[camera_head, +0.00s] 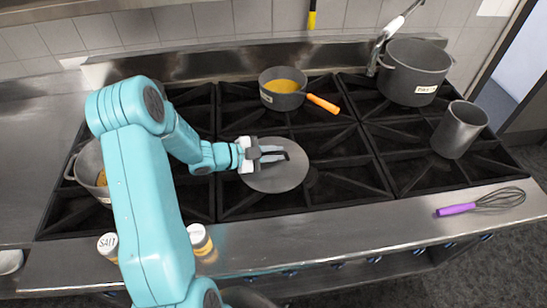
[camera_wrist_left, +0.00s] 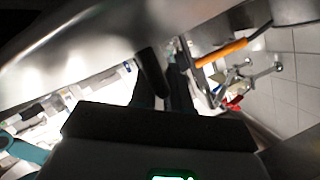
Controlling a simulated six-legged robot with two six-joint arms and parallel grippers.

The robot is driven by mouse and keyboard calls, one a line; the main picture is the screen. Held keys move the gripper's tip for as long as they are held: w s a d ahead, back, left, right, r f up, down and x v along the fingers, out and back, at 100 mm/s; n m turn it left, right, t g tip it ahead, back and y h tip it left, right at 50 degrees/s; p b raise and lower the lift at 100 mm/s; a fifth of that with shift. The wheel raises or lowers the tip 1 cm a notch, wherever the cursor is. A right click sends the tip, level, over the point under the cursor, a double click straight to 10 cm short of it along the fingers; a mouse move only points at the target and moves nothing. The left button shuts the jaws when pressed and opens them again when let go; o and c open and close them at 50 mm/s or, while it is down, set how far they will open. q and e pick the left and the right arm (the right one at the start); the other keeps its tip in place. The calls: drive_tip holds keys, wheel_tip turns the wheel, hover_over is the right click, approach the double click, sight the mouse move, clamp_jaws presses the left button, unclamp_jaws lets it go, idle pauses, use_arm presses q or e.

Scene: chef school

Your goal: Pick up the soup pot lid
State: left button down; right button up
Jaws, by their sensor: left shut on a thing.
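The soup pot lid (camera_head: 279,181) is a round grey metal disc over the middle front burner grates. My left gripper (camera_head: 276,154) is shut on the lid near its centre; the grip point itself is hard to make out. In the left wrist view the lid's grey surface (camera_wrist_left: 60,40) fills the upper left, close to my left gripper's dark fingers (camera_wrist_left: 165,75). I cannot tell how far the lid is above the grates. A grey pot (camera_head: 88,165) with yellow-orange contents stands at the left, partly hidden behind my left arm. My right gripper is not in view.
A saucepan (camera_head: 268,93) with an orange handle stands behind the lid. A large pot (camera_head: 412,70) and a tall grey pot (camera_head: 458,130) stand at the right.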

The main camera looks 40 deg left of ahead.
use_arm(q)
drive_tip(key=shift+a+r, duration=0.1)
drive_tip(key=shift+r, duration=0.4)
wheel_tip(320, 180, up, 18)
drive_tip(key=shift+r, duration=0.25)
